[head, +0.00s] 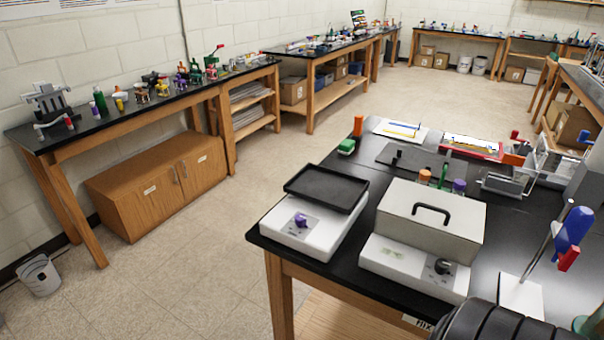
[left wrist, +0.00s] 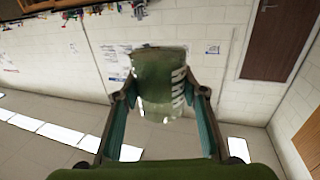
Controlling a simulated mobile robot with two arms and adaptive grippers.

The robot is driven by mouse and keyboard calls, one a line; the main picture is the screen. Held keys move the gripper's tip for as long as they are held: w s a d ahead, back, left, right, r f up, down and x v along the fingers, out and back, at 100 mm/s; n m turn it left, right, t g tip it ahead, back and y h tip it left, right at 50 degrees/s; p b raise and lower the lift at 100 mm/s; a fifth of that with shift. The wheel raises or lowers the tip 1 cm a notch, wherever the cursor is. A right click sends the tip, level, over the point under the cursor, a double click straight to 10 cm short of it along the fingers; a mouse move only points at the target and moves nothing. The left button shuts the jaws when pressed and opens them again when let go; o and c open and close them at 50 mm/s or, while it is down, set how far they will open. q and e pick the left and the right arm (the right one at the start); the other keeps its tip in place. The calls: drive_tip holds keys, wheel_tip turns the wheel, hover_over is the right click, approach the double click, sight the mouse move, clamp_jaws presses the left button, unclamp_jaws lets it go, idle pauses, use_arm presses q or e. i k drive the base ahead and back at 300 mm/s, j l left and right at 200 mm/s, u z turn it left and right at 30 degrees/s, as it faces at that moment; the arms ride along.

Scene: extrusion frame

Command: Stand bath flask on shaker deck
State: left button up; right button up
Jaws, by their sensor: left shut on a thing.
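In the left wrist view, my left gripper (left wrist: 162,95) is shut on the bath flask (left wrist: 158,75). The flask is clear with a greenish tint and white marks on its side, and sits between the two fingers. In the head view, the shaker (head: 298,236) stands at the near left corner of the black bench. Its shaker deck (head: 327,188) is a black rimmed tray, bare and level. My right gripper is in neither view.
A white bath (head: 412,268) with a closed, handled lid (head: 400,205) stands right of the shaker. A stand with a blue clamp (head: 573,228) is at the right. Glassware (head: 588,324) shows at the lower right edge. Colored-cap bottles (head: 459,187) and a red tray (head: 470,148) lie behind.

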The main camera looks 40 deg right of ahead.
sight(319, 184)
drive_tip(key=i, duration=2.65)
drive_tip(key=i+z, duration=0.15)
drive_tip(key=i, duration=0.4)
drive_tip(key=i+j+z, duration=0.15)
drive_tip(key=i, duration=0.35)
drive_tip(key=z, duration=5)
